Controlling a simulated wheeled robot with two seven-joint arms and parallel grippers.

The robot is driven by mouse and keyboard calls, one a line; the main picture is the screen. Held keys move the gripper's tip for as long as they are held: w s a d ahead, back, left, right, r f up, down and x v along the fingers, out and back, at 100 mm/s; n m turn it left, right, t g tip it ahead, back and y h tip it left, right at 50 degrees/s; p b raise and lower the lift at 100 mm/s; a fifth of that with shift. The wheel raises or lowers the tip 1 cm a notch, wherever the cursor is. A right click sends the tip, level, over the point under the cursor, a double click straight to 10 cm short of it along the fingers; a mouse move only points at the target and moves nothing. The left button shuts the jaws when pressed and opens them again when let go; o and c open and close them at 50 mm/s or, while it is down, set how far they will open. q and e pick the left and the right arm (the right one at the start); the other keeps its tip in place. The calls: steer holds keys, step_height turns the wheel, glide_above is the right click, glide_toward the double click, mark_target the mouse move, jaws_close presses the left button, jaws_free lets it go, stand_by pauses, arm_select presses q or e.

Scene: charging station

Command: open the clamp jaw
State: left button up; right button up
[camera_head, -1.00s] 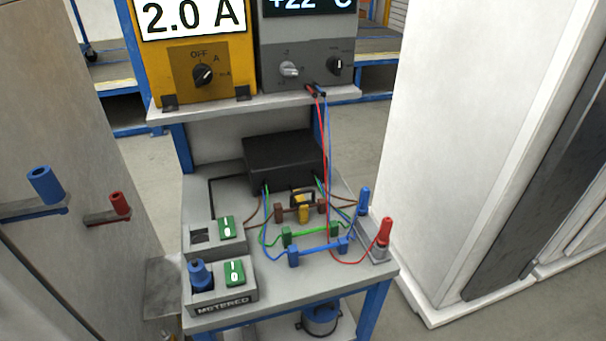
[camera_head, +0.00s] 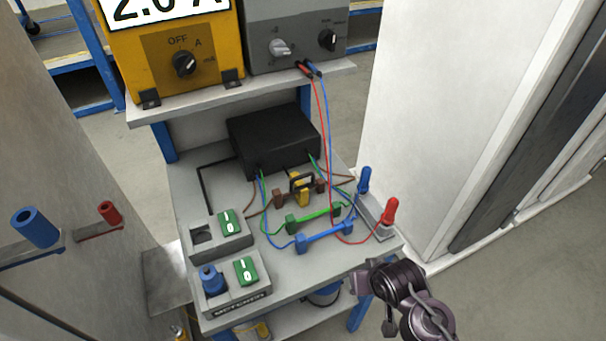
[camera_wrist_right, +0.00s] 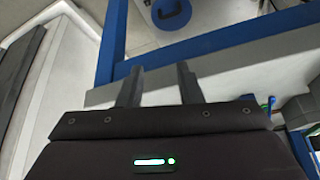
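The clamp (camera_head: 300,188) is a small yellow and black device on the bench, standing at the brown bar between two brown posts (camera_head: 279,197). Its black jaw is at the top; it is too small to tell whether the jaw is shut or open. My right arm comes in at the lower right of the head view, its gripper end (camera_head: 362,281) beside the bench's front right corner, well short of the clamp. In the right wrist view my right gripper (camera_wrist_right: 159,86) has its two fingers apart, with nothing between them. My left gripper is out of view.
Green (camera_head: 314,217) and blue (camera_head: 324,235) bars lie in front of the clamp. A black box (camera_head: 275,143) stands behind. Switch boxes (camera_head: 236,291) are at front left.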

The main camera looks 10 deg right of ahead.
mark_target(305, 177)
steer(key=w+a+r+m+t, duration=0.15)
steer(key=w+r, duration=0.25)
steer(key=r, duration=0.4)
steer(key=w+m+t+y, duration=0.1)
steer(key=w, duration=0.1)
steer(key=w+a+m+t+y, duration=0.1)
steer(key=w, duration=0.2)
steer(key=w+a+m+t+y, duration=0.1)
steer(key=w, duration=0.1)
steer(key=shift+w+a+f+t, duration=0.1)
steer(key=shift+w+a+t, duration=0.05)
steer(key=shift+w+t, duration=0.1)
steer(key=w+a+r+m+y, duration=0.1)
steer(key=w+m+y, duration=0.1)
steer(key=w+r+m+t+y, duration=0.1)
steer(key=w+m+y, duration=0.1)
steer(key=w+a+m+y, duration=0.1)
steer(key=w+m+y, duration=0.1)
steer(key=w, duration=0.1)
steer(key=shift+a+r+t+y, duration=0.3)
steer(key=shift+a+r+t, duration=0.05)
steer(key=shift+r+t, duration=0.05)
steer(key=shift+w+a+r, duration=0.1)
steer(key=shift+w+a, duration=0.05)
steer(key=shift+w, duration=0.05)
steer(key=p+x, duration=0.1)
steer(key=x, duration=0.6)
steer(key=shift+a, duration=0.2)
jaws_close()
